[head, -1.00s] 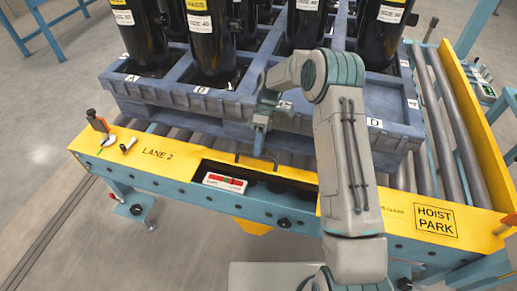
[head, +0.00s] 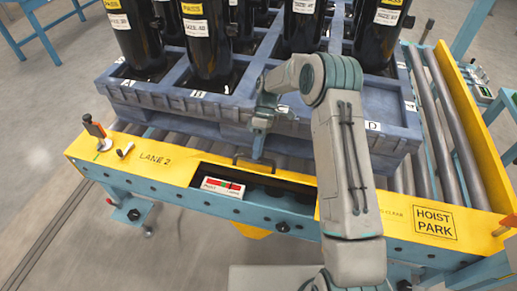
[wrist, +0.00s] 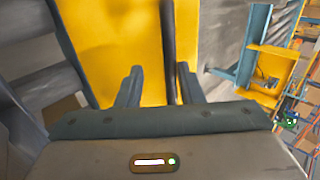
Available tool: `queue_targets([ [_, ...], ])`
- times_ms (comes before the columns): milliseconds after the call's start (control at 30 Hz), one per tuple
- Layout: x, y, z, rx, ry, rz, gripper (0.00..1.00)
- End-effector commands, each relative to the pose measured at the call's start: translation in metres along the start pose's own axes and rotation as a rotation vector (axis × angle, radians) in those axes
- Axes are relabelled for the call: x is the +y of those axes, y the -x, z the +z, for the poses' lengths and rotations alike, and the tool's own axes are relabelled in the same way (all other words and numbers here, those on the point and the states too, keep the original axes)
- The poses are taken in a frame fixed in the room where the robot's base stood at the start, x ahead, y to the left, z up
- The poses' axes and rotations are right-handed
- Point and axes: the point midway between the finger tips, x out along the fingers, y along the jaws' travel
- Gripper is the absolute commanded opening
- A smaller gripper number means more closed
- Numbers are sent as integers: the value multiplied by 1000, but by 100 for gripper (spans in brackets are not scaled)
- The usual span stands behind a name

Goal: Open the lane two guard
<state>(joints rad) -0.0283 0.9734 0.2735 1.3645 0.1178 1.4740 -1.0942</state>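The yellow lane two rail (head: 160,158) runs along the near edge of the roller conveyor, marked LANE 2. A cut-out in it shows a dark recess and a small red, green and white indicator (head: 222,187). A dark bar handle (head: 245,161) stands at the back edge of this cut-out. My gripper (head: 258,152) points down at the handle. In the wrist view, the two fingers of my gripper (wrist: 159,88) are apart over the yellow surface, with a dark bar (wrist: 169,45) between them. I cannot tell whether they touch it.
A blue-grey pallet (head: 160,97) carrying several black compressors (head: 207,45) sits on the rollers just behind my gripper. A yellow HOIST PARK area (head: 433,221) lies at the right. The front floor is clear.

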Motion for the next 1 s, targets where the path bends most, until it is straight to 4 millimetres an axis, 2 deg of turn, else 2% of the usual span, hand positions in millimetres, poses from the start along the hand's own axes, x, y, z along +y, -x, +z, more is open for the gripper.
queue_targets([
  [233, -7, 7, -1, 0, 3, -1, 34],
  [433, -30, 36, 2, 3, -1, 4, 34],
  [700, -51, 60, 65, 4, -6, 0, 34],
  [900, -65, 75, 98, 3, -5, 1, 34],
  [1000, -69, 79, 109, 3, -3, -1, 34],
])
